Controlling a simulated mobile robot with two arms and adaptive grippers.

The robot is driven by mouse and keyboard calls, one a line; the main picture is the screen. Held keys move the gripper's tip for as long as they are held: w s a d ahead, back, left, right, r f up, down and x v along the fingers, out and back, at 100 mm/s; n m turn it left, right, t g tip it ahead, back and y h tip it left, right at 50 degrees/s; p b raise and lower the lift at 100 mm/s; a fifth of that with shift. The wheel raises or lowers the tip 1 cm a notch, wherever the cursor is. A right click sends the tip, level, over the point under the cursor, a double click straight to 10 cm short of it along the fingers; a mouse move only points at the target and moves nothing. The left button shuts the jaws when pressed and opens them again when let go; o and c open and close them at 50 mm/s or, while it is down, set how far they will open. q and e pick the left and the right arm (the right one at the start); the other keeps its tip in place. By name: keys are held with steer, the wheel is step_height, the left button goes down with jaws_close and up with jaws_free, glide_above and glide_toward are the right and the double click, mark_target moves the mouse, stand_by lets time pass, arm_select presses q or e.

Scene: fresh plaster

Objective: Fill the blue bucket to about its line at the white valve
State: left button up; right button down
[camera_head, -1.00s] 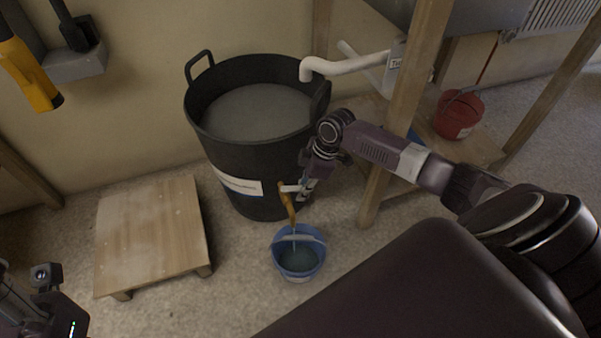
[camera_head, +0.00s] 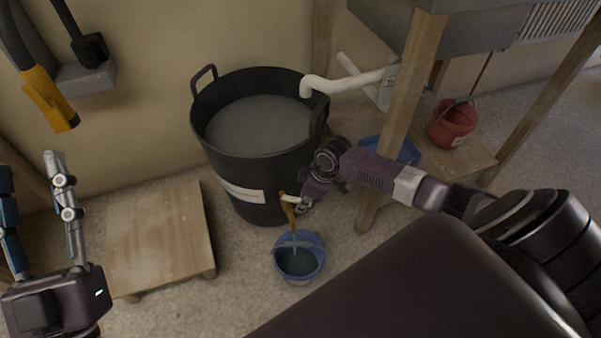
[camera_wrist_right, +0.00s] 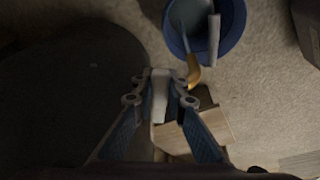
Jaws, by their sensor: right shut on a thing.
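The blue bucket (camera_head: 299,275) stands upright on the floor below the brass spout (camera_head: 289,208) of the black tub (camera_head: 255,165). It holds grey-blue liquid, and a thin stream seems to fall into it from the spout. Its fill line cannot be made out. My right gripper (camera_head: 304,204) is shut on the white valve (camera_head: 291,198) low on the tub's side. The wrist view shows the pale valve handle (camera_wrist_right: 160,98) between the fingers (camera_wrist_right: 160,78), with the bucket (camera_wrist_right: 229,32) beyond. My left gripper (camera_head: 31,168) is open and empty at the left, its fingers pointing up.
A low wooden platform (camera_head: 160,235) stands left of the tub. A white pipe (camera_head: 345,82) reaches over the tub's rim. A red bucket (camera_head: 453,125) and another blue container (camera_head: 388,150) sit under the wooden-legged sink frame (camera_head: 412,90). Yellow-handled tool (camera_head: 48,98) hangs on the wall.

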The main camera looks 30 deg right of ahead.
steer(key=shift+a+r+m+p, duration=0.1)
steer(key=shift+a+m+p, duration=0.3)
steer(key=shift+p, duration=0.35)
arm_select(q)
steer(key=w+f+g+y, duration=0.1)
steer(key=w+f+g, duration=0.2)
steer(key=f, duration=0.5)
steer(key=shift+w+f+g+y, duration=0.15)
steer(key=shift+w+g+y, duration=0.15)
steer(key=shift+g, duration=0.5)
steer(key=shift+a, duration=0.1)
